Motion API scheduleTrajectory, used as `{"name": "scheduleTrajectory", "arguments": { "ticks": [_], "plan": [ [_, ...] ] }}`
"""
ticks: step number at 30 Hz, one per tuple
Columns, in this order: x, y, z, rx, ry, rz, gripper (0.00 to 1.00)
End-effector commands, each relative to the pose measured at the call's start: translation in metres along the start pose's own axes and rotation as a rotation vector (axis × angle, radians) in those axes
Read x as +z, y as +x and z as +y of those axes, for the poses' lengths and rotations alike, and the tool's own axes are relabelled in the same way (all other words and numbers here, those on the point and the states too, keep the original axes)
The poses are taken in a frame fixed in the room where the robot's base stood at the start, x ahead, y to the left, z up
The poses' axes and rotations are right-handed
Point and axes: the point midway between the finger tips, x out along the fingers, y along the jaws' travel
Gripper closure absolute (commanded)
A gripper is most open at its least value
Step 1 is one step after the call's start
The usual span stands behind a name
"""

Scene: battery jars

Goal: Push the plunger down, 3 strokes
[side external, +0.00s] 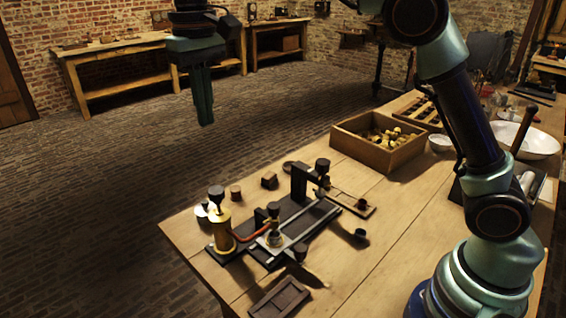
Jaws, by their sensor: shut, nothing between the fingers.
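A dark apparatus base (285,240) lies on the near left part of the wooden table. At its left end stands a brass cylinder (216,222) with a black knob (216,193) on top. A second black knob (322,166) stands at the base's far right end beside a black upright block. I cannot tell for sure which knob is the plunger. My gripper (206,122) points down with its fingers together and empty. It appears in the picture above the brass cylinder, clearly apart from the apparatus; its depth is hard to judge.
A wooden box (380,142) with several small yellowish pieces stands at the back of the table. A small dark tray (280,299) lies at the front edge. Small dark blocks sit behind the apparatus. A white bowl (525,139) is at the right. Bare tabletop lies right of the apparatus.

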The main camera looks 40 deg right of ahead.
Motion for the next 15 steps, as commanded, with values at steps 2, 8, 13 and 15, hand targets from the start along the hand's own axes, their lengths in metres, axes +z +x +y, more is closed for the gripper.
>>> {"name": "scheduleTrajectory", "arguments": {
  "ticks": [2,8,13,15],
  "plan": [
    [0.0,0.003,0.0,0.0,0.0,0.0,1.0],
    [0.001,0.023,0.001,0.001,0.0,-0.002,1.0],
    [0.001,0.055,0.001,0.001,0.0,-0.003,1.0],
    [0.001,0.07,0.001,0.001,0.0,-0.004,1.0]
  ]
}}
